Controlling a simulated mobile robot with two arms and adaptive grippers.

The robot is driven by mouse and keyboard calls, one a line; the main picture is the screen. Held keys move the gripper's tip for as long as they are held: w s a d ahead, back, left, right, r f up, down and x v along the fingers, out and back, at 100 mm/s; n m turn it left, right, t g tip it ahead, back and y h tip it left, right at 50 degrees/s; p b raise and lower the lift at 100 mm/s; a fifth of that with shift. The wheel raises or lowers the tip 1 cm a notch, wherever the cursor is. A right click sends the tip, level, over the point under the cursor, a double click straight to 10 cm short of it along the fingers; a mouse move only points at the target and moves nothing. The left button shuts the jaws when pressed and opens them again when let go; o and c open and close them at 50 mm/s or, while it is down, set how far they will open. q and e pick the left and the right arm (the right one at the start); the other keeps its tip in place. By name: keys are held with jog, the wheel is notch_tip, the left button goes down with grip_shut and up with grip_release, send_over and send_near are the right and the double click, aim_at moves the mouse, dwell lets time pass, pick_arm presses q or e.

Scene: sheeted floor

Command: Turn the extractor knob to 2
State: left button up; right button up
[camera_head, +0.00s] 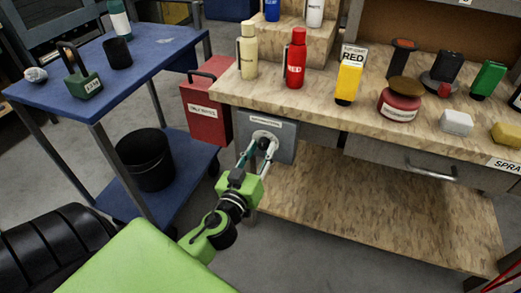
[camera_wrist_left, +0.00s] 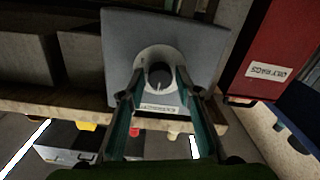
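The extractor control is a grey box (camera_head: 284,152) under the bench top's left front corner, with a label strip and a round pale dial plate. In the left wrist view the box (camera_wrist_left: 125,40) fills the upper middle, and its label is upside down. The pale dial plate (camera_wrist_left: 145,62) surrounds a dark knob (camera_wrist_left: 160,75). My left gripper (camera_head: 262,143) is in front of the dial. In the wrist view its two fingers (camera_wrist_left: 159,82) are spread, one on each side of the knob. I cannot tell whether they touch it. The knob's setting is not readable. My right gripper is out of view.
A red oily-rags bin (camera_head: 207,113) stands just left of the box. A blue cart (camera_head: 135,70) with a black bucket (camera_head: 146,160) is further left. Bottles, including a red one (camera_head: 295,60), stand on the bench above. A lower shelf (camera_head: 380,205) is bare.

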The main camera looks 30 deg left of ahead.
pick_arm(q)
jog(key=c, duration=0.6)
